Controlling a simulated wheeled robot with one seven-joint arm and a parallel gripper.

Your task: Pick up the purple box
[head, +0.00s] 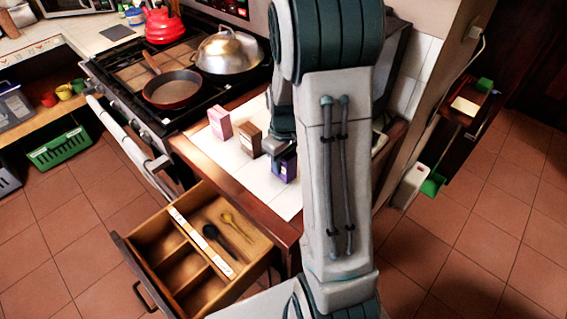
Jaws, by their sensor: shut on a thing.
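The purple box (287,167) is on the white tiled counter (230,165), close to its front right part. My gripper (283,152) reaches down from above and is shut on the purple box. My arm hides part of the gripper and the area to the right of the box. I cannot tell whether the box touches the counter or is slightly lifted.
A brown box (249,140) and a pink box (220,123) stand left of the purple one. An open drawer (150,243) with spoons juts out below the counter. The stove (125,80) holds a pan (172,90) and a domed lid (228,52).

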